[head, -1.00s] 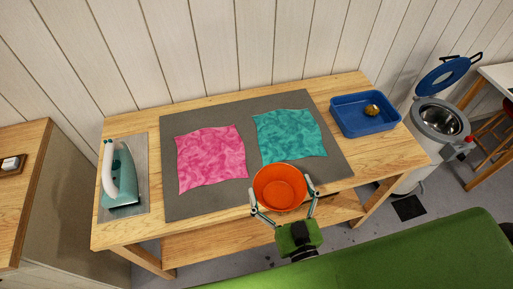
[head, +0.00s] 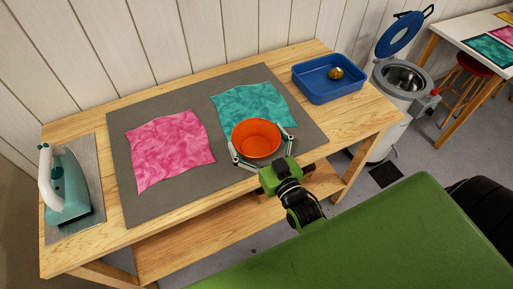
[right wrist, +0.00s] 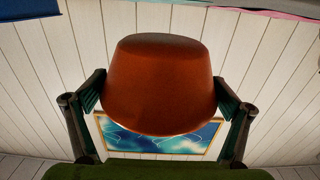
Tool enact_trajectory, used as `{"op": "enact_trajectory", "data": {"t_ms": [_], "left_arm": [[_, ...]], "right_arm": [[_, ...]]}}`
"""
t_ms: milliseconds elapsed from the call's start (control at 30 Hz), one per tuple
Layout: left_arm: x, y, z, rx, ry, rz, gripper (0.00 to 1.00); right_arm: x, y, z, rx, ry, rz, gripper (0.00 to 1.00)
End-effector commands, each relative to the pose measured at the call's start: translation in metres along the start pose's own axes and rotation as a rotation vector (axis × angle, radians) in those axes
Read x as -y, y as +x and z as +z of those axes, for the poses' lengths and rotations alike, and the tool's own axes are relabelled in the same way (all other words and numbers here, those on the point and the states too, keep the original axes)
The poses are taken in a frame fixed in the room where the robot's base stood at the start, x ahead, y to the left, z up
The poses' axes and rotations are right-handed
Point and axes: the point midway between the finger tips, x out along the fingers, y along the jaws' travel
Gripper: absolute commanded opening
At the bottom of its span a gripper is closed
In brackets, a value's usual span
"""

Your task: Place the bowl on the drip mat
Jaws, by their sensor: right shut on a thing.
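An orange bowl (head: 256,137) is held between the two fingers of my right gripper (head: 261,150). The bowl looks upright in the head view, over the front part of the grey mat (head: 190,204) and overlapping the lower edge of the teal cloth. Its height above the mat is hard to tell. In the right wrist view the bowl (right wrist: 160,85) fills the middle, with a finger against each side. A small dark mat (head: 385,175) lies on the floor; I cannot tell which mat is the drip mat. My left gripper is not in view.
A pink cloth (head: 168,148) and a teal cloth (head: 254,104) lie on the grey mat. An iron (head: 66,190) stands at the table's left end. A blue tray (head: 312,88) holding a small brass-coloured thing (head: 336,73) is at the right end.

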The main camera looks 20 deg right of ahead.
Motion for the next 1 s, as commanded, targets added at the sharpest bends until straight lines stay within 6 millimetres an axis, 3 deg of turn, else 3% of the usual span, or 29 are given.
{"op": "enact_trajectory", "data": {"t_ms": [333, 767, 800, 1000], "left_arm": [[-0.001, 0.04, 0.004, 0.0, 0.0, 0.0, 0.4], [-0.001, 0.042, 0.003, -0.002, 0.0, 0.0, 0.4], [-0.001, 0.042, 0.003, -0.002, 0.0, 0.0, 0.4], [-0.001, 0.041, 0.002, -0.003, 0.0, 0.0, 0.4]], "right_arm": [[-0.004, 0.006, 0.039, 0.0, 0.0, 0.0, 0.69], [-0.004, 0.006, 0.042, 0.0, 0.0, 0.0, 0.69], [-0.004, 0.006, 0.042, 0.0, 0.0, 0.0, 0.98], [-0.004, 0.006, 0.042, 0.0, 0.0, 0.0, 1.0]]}}
